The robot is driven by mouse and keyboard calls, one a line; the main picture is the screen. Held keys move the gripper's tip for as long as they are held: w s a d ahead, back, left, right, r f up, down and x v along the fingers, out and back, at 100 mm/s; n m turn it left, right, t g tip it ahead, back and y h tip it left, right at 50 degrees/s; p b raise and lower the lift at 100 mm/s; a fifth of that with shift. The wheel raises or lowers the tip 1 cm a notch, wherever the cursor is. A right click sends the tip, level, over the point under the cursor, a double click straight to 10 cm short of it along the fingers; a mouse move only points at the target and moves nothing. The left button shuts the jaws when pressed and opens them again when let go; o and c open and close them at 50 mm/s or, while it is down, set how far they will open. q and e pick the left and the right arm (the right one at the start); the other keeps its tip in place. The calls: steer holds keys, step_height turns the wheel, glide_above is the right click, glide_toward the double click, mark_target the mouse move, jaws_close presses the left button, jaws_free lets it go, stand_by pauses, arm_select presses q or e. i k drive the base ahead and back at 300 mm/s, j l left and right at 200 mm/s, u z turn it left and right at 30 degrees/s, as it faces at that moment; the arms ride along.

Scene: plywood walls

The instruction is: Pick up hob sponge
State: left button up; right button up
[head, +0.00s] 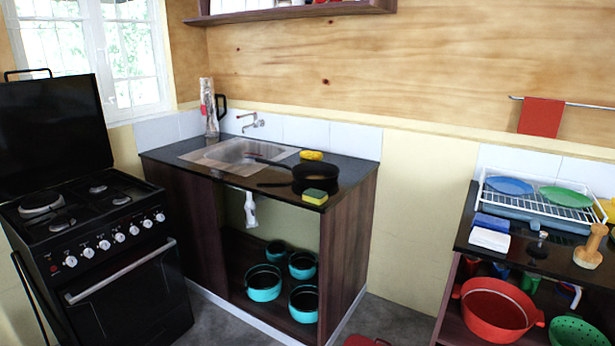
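A green and yellow sponge (315,197) lies at the front right edge of the dark sink counter (270,186). A second, yellow sponge (311,155) lies farther back on the same counter, behind a black pan (308,179). I cannot tell which of them is called the hob sponge. No sponge shows on the black hob (75,212) at the left. Neither of my grippers is in view.
A metal sink (225,153) with a tap is set in the counter. Teal pots (264,283) stand on the open shelf below. A dish rack (545,200) and a red pot (497,310) are at the right. Grey floor (400,315) shows between the units, with a red object low in front.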

mark_target(318, 197)
steer(key=i+j+z, duration=0.15)
steer(key=i+j, duration=0.15)
steer(key=i, duration=0.2)
steer(key=i+j+z, duration=0.15)
steer(key=i+j, duration=0.25)
steer(key=i+j+z, duration=0.2)
steer(key=i+j, duration=0.2)
steer(key=i, duration=0.15)
steer(key=i+j+z, duration=0.15)
steer(key=i+j, duration=0.3)
steer(key=i+j+z, duration=0.15)
steer(key=i+j, duration=0.25)
steer(key=j, duration=0.2)
steer(key=i+j+z, duration=0.15)
steer(key=i+j, duration=0.2)
steer(key=j, duration=0.25)
